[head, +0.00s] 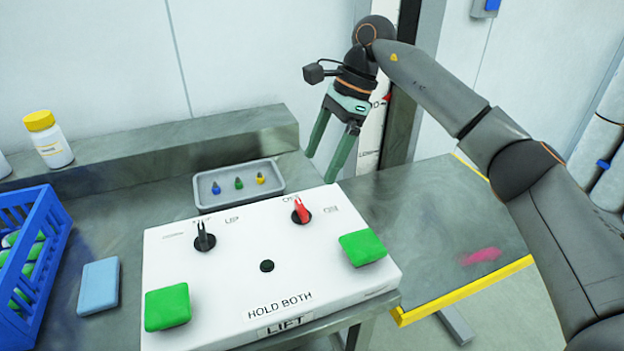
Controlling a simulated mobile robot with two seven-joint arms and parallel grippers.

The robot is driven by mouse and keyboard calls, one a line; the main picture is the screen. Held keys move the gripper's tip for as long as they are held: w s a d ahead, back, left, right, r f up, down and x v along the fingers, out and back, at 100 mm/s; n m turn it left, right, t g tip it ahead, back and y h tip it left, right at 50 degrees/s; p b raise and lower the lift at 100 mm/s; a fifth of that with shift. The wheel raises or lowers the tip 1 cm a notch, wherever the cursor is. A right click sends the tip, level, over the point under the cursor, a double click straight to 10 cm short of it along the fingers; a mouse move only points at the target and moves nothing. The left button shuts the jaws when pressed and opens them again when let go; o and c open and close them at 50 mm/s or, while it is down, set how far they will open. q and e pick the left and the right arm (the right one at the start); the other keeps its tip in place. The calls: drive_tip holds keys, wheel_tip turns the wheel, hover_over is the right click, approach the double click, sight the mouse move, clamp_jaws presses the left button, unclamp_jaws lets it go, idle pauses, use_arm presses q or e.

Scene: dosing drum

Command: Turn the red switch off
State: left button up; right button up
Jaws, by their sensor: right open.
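The red switch (301,211) stands on the back right of a white control box (215,290). Its lever leans slightly to the left, toward the label at its upper left; the small labels around it are hard to read. My right gripper (322,167) hangs above and behind the box, a little up and right of the red switch. Its two green fingers are open and empty, pointing down, and look clear of the switch. My left gripper is not in view.
The box also carries a black switch (204,238) and two green buttons (167,307) (362,248). Behind it is a grey tray (205,205) with small coloured pieces. A blue crate (55,270), a blue block (99,286) and a yellow-capped bottle (49,140) are left.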

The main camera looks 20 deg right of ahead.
drive_tip(key=v, duration=0.2)
drive_tip(key=shift+d+r, duration=0.1)
drive_tip(key=shift+r, duration=0.15)
drive_tip(key=shift+r, duration=0.1)
